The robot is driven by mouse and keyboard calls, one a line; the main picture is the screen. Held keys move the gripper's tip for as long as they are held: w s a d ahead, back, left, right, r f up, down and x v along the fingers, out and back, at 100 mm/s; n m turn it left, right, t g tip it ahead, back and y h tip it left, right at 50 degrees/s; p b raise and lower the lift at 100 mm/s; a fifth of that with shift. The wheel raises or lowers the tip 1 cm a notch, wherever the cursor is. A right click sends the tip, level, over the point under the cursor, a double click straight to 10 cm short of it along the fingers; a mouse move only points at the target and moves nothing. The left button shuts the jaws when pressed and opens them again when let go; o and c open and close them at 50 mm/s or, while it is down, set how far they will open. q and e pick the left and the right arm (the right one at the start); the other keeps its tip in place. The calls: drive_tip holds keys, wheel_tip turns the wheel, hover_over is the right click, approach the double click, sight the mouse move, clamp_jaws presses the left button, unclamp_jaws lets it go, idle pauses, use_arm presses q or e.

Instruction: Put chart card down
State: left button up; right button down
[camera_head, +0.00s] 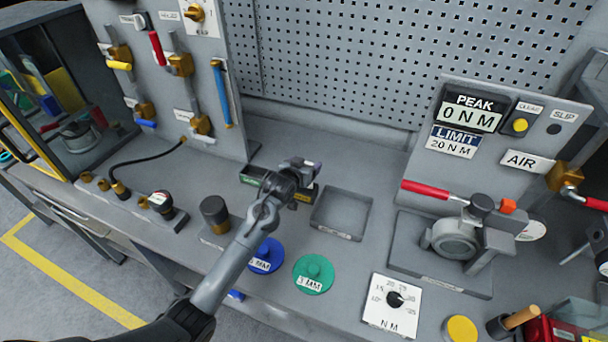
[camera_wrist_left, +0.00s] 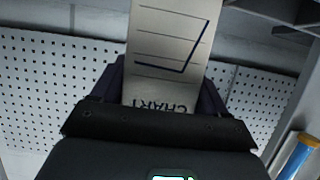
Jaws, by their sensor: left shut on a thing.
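My left gripper (camera_head: 308,170) is shut on the chart card (camera_wrist_left: 168,45). In the left wrist view the card is pale, with thin lines, a dark angled line and the word CHART upside down near the fingers. The left wrist view shows one finger on each side of the card (camera_wrist_left: 160,95). In the head view the gripper is over the back middle of the bench, and the card cannot be made out clearly there. My right gripper is not in view.
A shallow grey tray (camera_head: 326,231) stands empty right of the gripper. Dark labelled blocks (camera_head: 251,176) lie partly hidden beneath it. A blue disc (camera_head: 268,251) and a green disc (camera_head: 315,270) lie nearer. The valve fixture (camera_head: 453,240) is at right, a pegboard (camera_head: 340,60) behind.

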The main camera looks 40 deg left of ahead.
use_arm(q)
drive_tip(key=shift+a+f, duration=0.15)
drive_tip(key=shift+f, duration=1.95)
drive_tip(key=shift+f, duration=0.15)
drive_tip(key=o, duration=1.1)
drive_tip(key=shift+c, duration=0.2)
drive_tip(key=shift+r, duration=0.25)
drive_tip(key=p+v, duration=0.1)
drive_tip(key=v, duration=1.1)
